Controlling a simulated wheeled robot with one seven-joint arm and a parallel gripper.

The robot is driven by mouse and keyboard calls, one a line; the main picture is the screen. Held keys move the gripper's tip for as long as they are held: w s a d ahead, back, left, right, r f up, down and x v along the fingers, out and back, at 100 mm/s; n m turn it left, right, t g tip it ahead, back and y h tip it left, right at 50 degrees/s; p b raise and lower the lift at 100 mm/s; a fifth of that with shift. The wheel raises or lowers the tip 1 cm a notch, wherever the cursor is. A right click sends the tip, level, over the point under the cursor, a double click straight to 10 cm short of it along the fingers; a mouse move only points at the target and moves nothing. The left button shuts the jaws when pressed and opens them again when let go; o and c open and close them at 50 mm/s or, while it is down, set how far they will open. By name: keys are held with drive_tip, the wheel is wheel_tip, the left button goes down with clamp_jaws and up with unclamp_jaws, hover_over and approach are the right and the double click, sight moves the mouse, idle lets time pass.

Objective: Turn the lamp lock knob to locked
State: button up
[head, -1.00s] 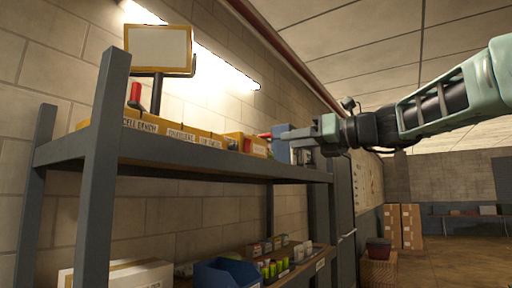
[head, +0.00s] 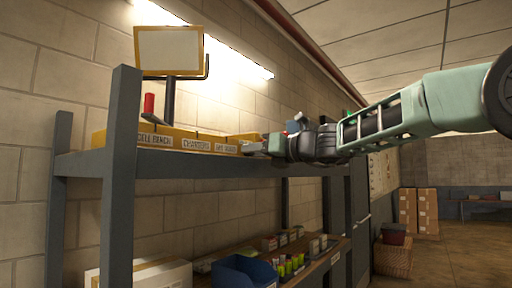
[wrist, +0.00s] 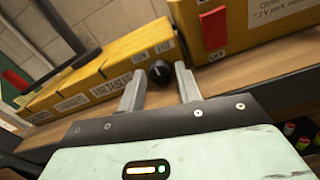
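A small black round knob (wrist: 159,71) shows in the wrist view at the end of a row of yellow bins, just past my fingertips. It is the only knob in view; its setting is too small to read. My gripper (wrist: 159,88) is open and empty, and the knob appears between its two fingers, seemingly not touched. In the head view my gripper (head: 254,148) is at the shelf's front edge, by the right end of the yellow bins, and hides the knob. A panel lamp (head: 168,50) with a yellow frame stands on a dark post at the left.
A yellow box (wrist: 240,26) with a red switch (wrist: 214,28) marked OFF stands close to the right finger. Yellow labelled bins (head: 190,143) line the grey shelf (head: 200,163). A blue bin (head: 243,272) and small goods fill the lower shelf.

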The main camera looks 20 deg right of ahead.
drive_tip(key=shift+a, duration=0.1)
drive_tip(key=c, duration=0.7)
drive_tip(key=shift+f+n+b, duration=0.25)
drive_tip(key=shift+n+b, duration=0.65)
drive_tip(key=shift+b, duration=0.35)
drive_tip(key=shift+w+r+n+b, duration=0.1)
drive_tip(key=shift+r+n+b, duration=0.1)
drive_tip(key=shift+n+b, duration=0.3)
drive_tip(key=o, duration=0.7)
